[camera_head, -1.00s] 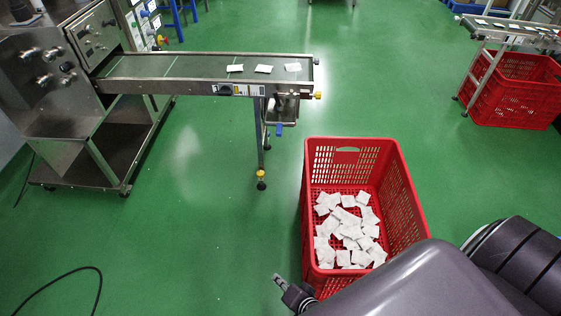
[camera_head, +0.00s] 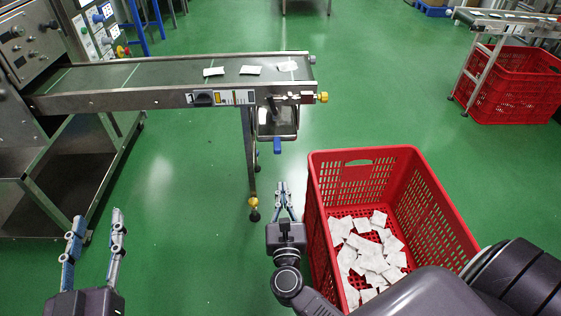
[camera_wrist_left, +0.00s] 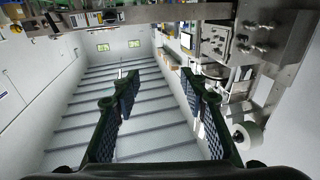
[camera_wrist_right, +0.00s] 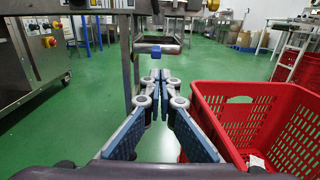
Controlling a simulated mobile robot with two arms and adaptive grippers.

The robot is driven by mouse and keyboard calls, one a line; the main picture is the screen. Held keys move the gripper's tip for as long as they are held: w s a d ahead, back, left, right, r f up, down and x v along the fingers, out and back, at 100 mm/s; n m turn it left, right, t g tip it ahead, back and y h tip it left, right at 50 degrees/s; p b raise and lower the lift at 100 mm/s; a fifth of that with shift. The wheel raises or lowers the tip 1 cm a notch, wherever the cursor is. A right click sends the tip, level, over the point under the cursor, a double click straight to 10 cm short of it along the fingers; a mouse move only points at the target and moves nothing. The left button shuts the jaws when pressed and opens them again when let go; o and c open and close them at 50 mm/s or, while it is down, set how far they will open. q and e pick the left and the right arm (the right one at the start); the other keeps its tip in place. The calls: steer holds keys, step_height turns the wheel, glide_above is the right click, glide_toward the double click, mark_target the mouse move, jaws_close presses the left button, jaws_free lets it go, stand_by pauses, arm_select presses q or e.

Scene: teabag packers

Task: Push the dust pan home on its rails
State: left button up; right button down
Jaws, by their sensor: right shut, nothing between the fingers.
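The dust pan (camera_head: 290,128) is a small metal tray with a blue handle (camera_head: 277,146), below the right end of the conveyor. It sticks out toward me past the belt's front side. In the right wrist view the dust pan (camera_wrist_right: 172,46) is ahead of the fingers, its blue handle (camera_wrist_right: 154,52) facing me. My right gripper (camera_head: 284,186) is shut and empty, short of the handle and apart from it. It also shows in the right wrist view (camera_wrist_right: 165,76). My left gripper (camera_head: 97,216) is open and empty at lower left, far from the pan; it shows in the left wrist view (camera_wrist_left: 164,80).
A red crate (camera_head: 440,197) with many white teabags stands just right of my right gripper. The conveyor (camera_head: 150,96) carries 3 teabags; its leg (camera_head: 250,160) stands left of the pan. Another red crate (camera_head: 520,85) is at back right. Green floor lies between my arms.

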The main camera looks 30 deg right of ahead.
glide_toward(280, 152)
steer(key=w, duration=0.2)
steer(key=b+x, duration=0.1)
steer(key=x, duration=0.1)
steer(key=d+x, duration=0.1)
steer(key=x, duration=0.1)
steer(key=shift+f+b, duration=0.1)
steer(key=shift+b, duration=0.25)
arm_select(q)
step_height(280, 152, up, 9)
steer(key=s+t+h, duration=0.1)
steer(key=s+t, duration=0.1)
steer(key=t, duration=0.2)
steer(key=shift+s+d+t+h, duration=0.15)
steer(key=shift+d+t+h, duration=0.15)
steer(key=shift+t, duration=0.1)
arm_select(e)
steer(key=shift+w+d, duration=0.2)
steer(key=shift+w, duration=0.15)
